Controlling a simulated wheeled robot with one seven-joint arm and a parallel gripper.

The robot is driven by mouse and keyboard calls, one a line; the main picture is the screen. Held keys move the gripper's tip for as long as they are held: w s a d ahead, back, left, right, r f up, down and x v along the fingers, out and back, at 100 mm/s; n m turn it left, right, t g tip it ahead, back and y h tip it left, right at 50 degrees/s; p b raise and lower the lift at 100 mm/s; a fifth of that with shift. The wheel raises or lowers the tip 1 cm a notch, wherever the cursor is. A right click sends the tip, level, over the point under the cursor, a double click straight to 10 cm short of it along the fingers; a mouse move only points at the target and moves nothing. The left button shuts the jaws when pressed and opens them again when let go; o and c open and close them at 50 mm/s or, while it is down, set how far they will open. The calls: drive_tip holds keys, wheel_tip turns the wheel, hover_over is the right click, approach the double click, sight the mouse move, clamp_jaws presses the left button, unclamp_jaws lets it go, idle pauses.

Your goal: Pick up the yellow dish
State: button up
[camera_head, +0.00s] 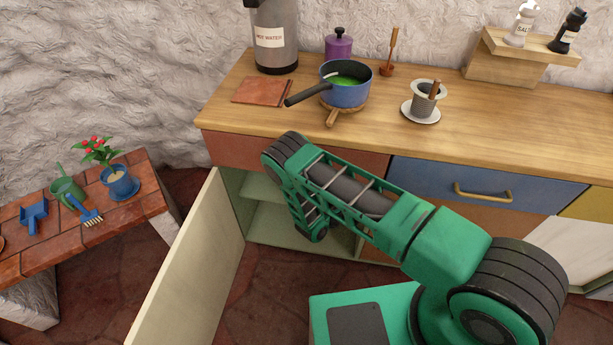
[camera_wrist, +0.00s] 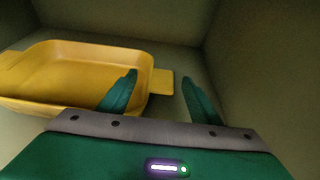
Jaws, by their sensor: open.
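The yellow dish (camera_wrist: 62,72) is a shallow rectangular dish with a tab handle (camera_wrist: 160,82) on its right end. It sits inside a pale cupboard compartment, at the left of the wrist view. My gripper (camera_wrist: 160,82) is open, with one green finger in front of the dish's right end and the other to the right of the handle. The handle shows between the two fingers. I cannot tell whether either finger touches the dish. In the head view the dish and my gripper are hidden inside the cupboard behind my arm.
The open cupboard door (camera_head: 182,270) stands to the left of my arm. The wooden counter (camera_head: 390,140) above bears a blue pot (camera_head: 347,95) and a cup on a saucer (camera_head: 421,112). Cupboard walls (camera_wrist: 265,60) close in on the right. A brick bench (camera_head: 60,240) stands at left.

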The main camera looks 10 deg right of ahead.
drive_tip(key=shift+x, duration=1.8)
clamp_jaws()
